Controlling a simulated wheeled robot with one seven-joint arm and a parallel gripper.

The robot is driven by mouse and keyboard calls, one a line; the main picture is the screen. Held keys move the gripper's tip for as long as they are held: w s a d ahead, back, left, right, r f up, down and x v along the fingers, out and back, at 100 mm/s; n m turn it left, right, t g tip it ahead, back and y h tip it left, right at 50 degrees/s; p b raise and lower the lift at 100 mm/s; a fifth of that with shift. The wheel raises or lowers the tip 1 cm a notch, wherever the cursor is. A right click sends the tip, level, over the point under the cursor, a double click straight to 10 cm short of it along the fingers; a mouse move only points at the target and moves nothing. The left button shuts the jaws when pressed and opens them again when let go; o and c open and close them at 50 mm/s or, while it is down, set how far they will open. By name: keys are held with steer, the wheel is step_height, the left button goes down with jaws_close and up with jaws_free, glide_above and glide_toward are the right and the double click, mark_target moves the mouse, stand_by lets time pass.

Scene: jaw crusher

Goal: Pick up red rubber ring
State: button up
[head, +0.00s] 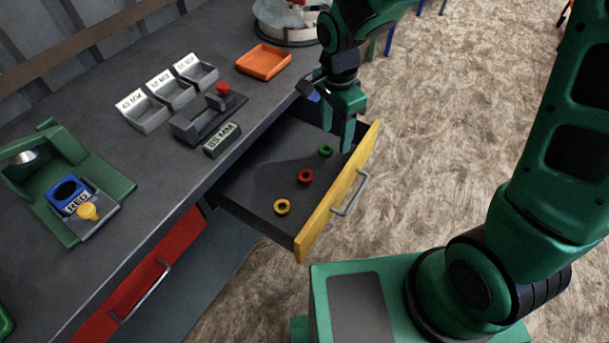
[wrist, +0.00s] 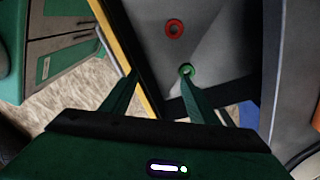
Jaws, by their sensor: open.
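The red rubber ring (head: 305,177) lies flat in the open drawer, between a yellow ring (head: 283,207) and a green ring (head: 325,151). In the wrist view the red ring (wrist: 174,28) shows near the top, beyond the fingertips. The green ring (wrist: 186,70) is closer to the fingers there, near the right fingertip. My gripper (head: 338,138) is open and empty above the far end of the drawer, nearest the green ring. The yellow ring is not visible in the wrist view.
The drawer has a yellow front (head: 338,193) with a metal handle (head: 350,193). A closed red drawer (head: 150,275) is at lower left.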

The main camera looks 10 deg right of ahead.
steer(key=m, duration=0.1)
glide_above(305, 174)
step_height(305, 174, down, 3)
steer(key=shift+y, duration=0.3)
steer(key=f, duration=0.4)
steer(key=shift+s+a+f, duration=0.25)
steer(key=shift+a+f, duration=0.1)
steer(key=shift+w+d+f, duration=0.1)
steer(key=shift+d+f, duration=0.1)
steer(key=shift+f, duration=1.45)
steer(key=shift+w+d+f, duration=0.1)
steer(key=shift+d+f, duration=0.05)
steer(key=shift+f, duration=1.45)
steer(key=c, duration=1.1)
